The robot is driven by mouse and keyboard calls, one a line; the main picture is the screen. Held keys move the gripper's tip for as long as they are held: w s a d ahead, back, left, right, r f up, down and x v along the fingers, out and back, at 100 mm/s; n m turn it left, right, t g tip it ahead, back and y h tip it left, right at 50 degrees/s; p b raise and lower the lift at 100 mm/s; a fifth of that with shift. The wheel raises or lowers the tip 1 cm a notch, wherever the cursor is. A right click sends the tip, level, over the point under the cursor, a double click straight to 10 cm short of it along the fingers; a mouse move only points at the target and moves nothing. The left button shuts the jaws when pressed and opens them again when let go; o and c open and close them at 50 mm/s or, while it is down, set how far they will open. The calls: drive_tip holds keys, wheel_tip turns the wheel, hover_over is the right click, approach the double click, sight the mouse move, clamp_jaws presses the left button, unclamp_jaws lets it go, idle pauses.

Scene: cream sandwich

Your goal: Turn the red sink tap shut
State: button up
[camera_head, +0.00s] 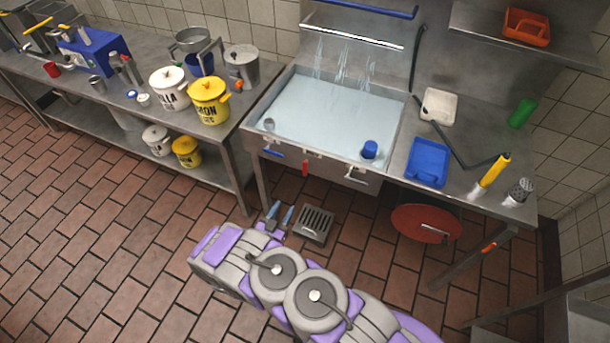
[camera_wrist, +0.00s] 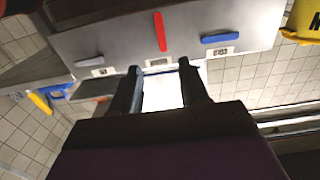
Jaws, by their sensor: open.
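The red sink tap (camera_head: 305,168) is a short bar hanging upright on the sink's front panel, below the rim. In the wrist view the red tap (camera_wrist: 160,31) stands lengthwise near the top centre, just beyond my fingertips. My gripper (camera_head: 280,211) is in front of the sink, lower and a little left of the tap in the head view. In the wrist view my gripper (camera_wrist: 157,70) is open and empty, its two dark fingers apart and not touching the tap. The sink (camera_head: 335,112) holds water, and several streams fall from the spout bar (camera_head: 352,37).
A blue tap (camera_head: 272,152) is left of the red one and also shows in the wrist view (camera_wrist: 221,38). A blue cup (camera_head: 370,149) sits in the sink. A yellow pot (camera_head: 209,101) stands on the left counter. A grate (camera_head: 313,225) shows beside my gripper.

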sight(304, 171)
drive_tip(key=b+x, duration=0.3)
drive_tip(key=x, duration=1.4)
drive_tip(key=shift+w+f+b, duration=0.1)
drive_tip(key=shift+w+b, duration=0.05)
drive_tip(key=shift+b, duration=0.25)
drive_tip(key=shift+c, duration=0.4)
clamp_jaws()
